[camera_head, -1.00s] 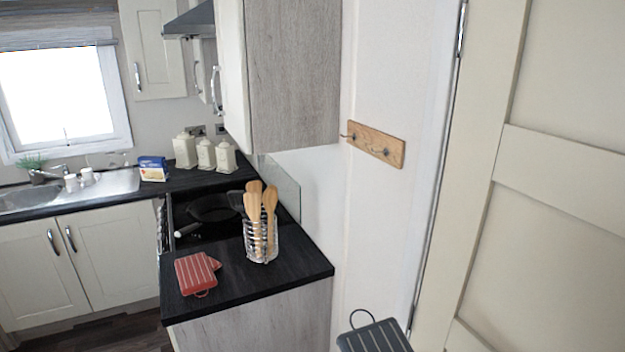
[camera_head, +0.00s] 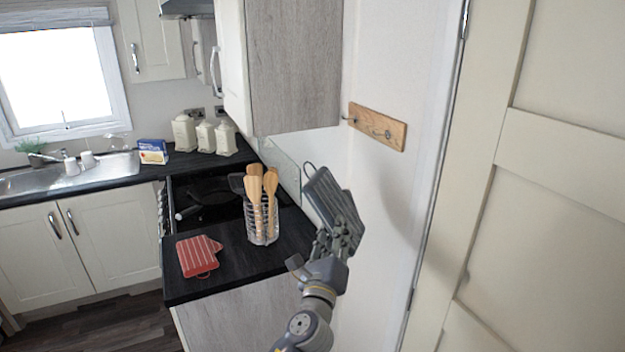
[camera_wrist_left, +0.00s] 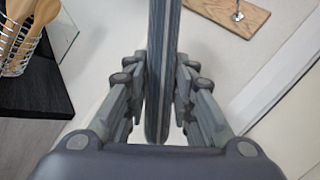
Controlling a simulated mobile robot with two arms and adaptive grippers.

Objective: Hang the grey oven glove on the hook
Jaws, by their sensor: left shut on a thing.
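The grey oven glove (camera_head: 330,200) is dark grey with lighter stripes and a thin dark loop at its upper left. My left gripper (camera_head: 338,238) is shut on its lower part and holds it tilted in the air, below and left of the hooks. In the left wrist view the glove (camera_wrist_left: 164,60) stands edge-on between the two fingers. A wooden hook rail (camera_head: 377,127) with metal hooks is fixed to the white wall. Part of the rail (camera_wrist_left: 232,12) shows at the top of the left wrist view. The glove's loop is apart from the hooks. My right gripper is not in view.
A red striped oven glove (camera_head: 198,256) lies on the black worktop (camera_head: 240,272). A wire holder with wooden utensils (camera_head: 262,215) stands behind it. A wall cupboard (camera_head: 292,65) juts out left of the rail. A cream door (camera_head: 550,200) is at the right.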

